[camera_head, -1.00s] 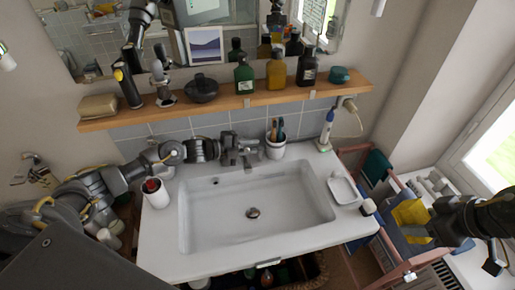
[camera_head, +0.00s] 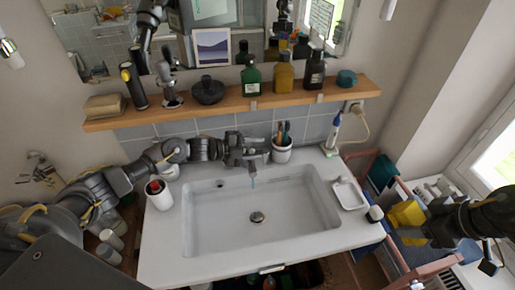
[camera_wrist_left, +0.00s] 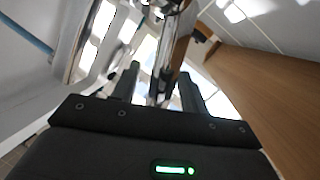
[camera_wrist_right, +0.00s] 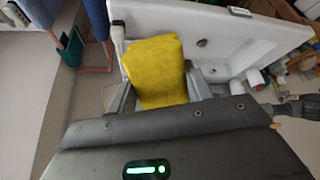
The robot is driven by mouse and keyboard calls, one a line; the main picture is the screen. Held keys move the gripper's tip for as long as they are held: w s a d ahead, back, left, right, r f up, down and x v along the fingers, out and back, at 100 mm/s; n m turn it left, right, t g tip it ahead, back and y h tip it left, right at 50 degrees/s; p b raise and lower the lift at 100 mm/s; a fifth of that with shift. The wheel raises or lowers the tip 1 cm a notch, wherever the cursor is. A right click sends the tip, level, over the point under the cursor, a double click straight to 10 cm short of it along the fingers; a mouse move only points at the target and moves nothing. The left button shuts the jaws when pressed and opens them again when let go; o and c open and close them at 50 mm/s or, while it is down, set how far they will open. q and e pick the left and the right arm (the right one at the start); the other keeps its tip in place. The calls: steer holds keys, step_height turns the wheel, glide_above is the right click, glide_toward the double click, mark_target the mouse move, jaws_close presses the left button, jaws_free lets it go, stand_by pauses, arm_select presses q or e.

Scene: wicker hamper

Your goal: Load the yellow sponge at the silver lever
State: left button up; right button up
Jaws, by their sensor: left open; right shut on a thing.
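The yellow sponge (camera_head: 407,214) is in my right gripper (camera_head: 428,232), right of the basin and apart from it. In the right wrist view the sponge (camera_wrist_right: 155,70) stands up between the fingers (camera_wrist_right: 160,98). My left gripper (camera_head: 236,150) is open at the tap above the back rim of the basin. In the left wrist view the silver lever (camera_wrist_left: 165,50) shows between and beyond the open fingers (camera_wrist_left: 160,80); I cannot tell whether they touch it.
The white basin (camera_head: 215,222) is empty, with a drain in its floor. A toothbrush cup (camera_head: 282,151), soap dish (camera_head: 348,195) and white cup (camera_head: 158,194) stand on its rim. A wooden shelf (camera_head: 220,108) with bottles hangs above. A pink-framed rack (camera_head: 385,250) is at the right.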

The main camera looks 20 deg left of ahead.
step_height(320, 180, down, 4)
steer(key=b, duration=0.3)
steer(key=shift+r+b, duration=0.15)
steer(key=shift+b, duration=0.15)
arm_select(q)
steer(key=v, duration=1.1)
steer(key=shift+s+a, duration=0.2)
steer(key=shift+a, duration=0.1)
